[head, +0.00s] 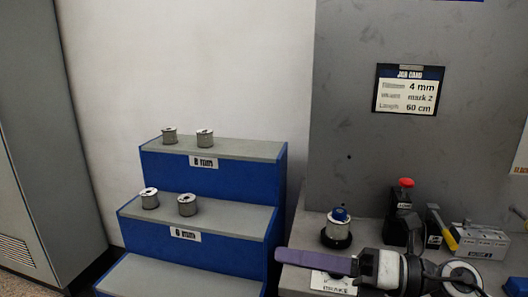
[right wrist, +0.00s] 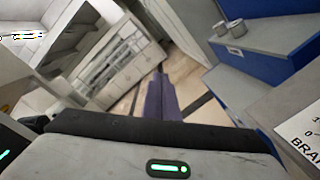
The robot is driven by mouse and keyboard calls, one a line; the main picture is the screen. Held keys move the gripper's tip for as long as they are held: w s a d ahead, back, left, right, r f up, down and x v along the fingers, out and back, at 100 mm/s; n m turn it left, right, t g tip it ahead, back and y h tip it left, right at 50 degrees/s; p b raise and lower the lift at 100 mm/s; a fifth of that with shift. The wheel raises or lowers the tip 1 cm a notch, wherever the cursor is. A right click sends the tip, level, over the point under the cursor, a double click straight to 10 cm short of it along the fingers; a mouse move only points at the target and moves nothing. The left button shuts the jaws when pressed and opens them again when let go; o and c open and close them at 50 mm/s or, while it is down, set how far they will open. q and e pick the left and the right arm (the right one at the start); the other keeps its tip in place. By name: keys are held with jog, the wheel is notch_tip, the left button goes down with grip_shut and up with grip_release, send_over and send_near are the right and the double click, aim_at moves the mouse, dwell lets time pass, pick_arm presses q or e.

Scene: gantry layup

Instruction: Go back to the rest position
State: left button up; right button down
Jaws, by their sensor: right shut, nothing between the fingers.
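My right gripper (head: 284,255) comes in from the lower right in the head view. Its long purple fingers point left, shut together and empty, above the front left part of the grey bench (head: 300,279). In the right wrist view the shut purple fingers (right wrist: 160,80) point away over the floor, with nothing between them. The fingers are close to the right side of the blue stepped rack (head: 269,262) in the head view; I cannot tell the exact gap. My left gripper is not in view.
A blue-topped spool (head: 338,226) on a black base, a red-button box (head: 404,208) and a yellow-handled tool (head: 443,231) stand on the bench behind my right arm. A job card (head: 408,90) hangs above.

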jog(key=d+f+m+t+h, duration=0.55)
jog(key=f+m, duration=0.45)
jog(key=m, duration=0.4)
jog(key=d+f+m+t+h, duration=0.5)
jog(key=f+m, duration=0.4)
jog(key=m, duration=0.6)
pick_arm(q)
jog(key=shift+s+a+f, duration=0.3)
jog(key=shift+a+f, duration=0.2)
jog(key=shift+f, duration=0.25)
pick_arm(e)
jog(key=s+f+m+g+h, duration=0.4)
jog(key=s+f+m+g, duration=0.3)
jog(key=s+f, duration=1.2)
notch_tip(320, 180, down, 3)
jog(key=m, duration=0.2)
jog(key=shift+d+f+m, duration=0.2)
jog(key=shift+d+m, duration=0.1)
jog(key=shift+d, duration=0.05)
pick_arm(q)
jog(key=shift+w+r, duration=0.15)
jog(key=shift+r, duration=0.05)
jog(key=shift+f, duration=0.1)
